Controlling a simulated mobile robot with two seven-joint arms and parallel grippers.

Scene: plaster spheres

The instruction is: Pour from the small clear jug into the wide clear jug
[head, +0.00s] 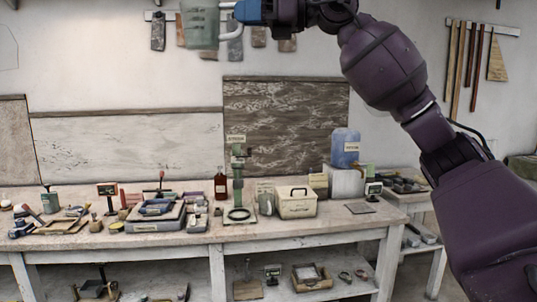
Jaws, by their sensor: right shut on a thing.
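A clear, slightly greenish jug (201,26), which I take for the small clear jug, is held high at the top of the head view. Its top is cut off by the picture edge, and its visible part looks about upright. My right gripper (240,13) is shut on the jug's handle, on the jug's right side. The jug hangs in front of the wall, well above the workbench top. I cannot make out the wide clear jug with certainty among the things on the bench. My left gripper is not in view.
The workbench (330,222) is crowded. On it stand a green stand (238,180), a red-brown bottle (220,186), a cream box (296,206), a blue canister (344,147) and a blue-grey tray (155,224). A small bare patch shows near the right front.

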